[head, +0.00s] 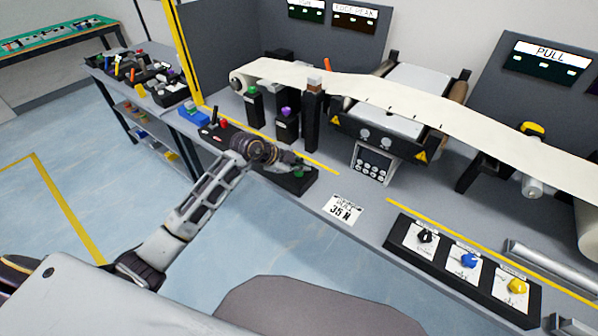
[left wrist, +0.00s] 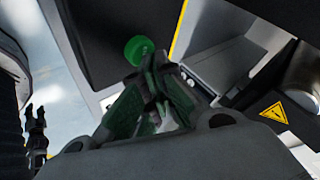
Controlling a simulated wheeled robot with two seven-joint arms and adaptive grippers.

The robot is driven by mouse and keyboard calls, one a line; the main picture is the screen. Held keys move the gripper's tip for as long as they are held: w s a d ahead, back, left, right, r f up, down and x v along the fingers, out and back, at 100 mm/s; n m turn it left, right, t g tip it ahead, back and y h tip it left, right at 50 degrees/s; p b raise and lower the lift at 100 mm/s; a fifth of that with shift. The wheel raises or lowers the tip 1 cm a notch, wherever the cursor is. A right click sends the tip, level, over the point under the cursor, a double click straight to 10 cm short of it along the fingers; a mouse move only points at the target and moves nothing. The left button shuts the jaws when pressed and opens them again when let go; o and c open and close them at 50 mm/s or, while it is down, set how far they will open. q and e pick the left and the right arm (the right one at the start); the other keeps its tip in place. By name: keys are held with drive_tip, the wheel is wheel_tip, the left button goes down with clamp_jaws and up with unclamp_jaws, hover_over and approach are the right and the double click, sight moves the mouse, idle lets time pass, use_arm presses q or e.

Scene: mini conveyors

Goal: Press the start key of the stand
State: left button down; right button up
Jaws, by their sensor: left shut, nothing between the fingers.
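The start key appears to be the green round button (head: 299,173) on the right end of a low black stand (head: 293,186) at the bench's front edge. It also shows as a green disc in the left wrist view (left wrist: 139,50), beyond the fingertips. My left gripper (head: 303,162) is shut and empty, its tips close above the button; I cannot tell whether they touch it. Its green-tinted fingers show in the left wrist view (left wrist: 155,88). A dark finger-like shape at the lower left of that view (left wrist: 36,130) may be my right gripper, too small to judge.
Behind stand black posts, one with a green cap (head: 253,104), one purple-capped (head: 287,124). A web machine (head: 385,115) with a keypad (head: 371,164) is behind right. A panel with three knobs (head: 408,252) lies right, past a "35 N" card (head: 342,209).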

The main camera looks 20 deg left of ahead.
use_arm(q)
drive_tip(key=shift+f, duration=0.2)
use_arm(e)
drive_tip(key=shift+s, duration=0.6)
use_arm(q)
drive_tip(key=shift+f, duration=0.15)
use_arm(e)
drive_tip(key=shift+w, duration=0.15)
use_arm(q)
drive_tip(key=shift+r+p, duration=0.95)
drive_tip(key=shift+p, duration=0.15)
use_arm(e)
drive_tip(key=shift+r, duration=1.05)
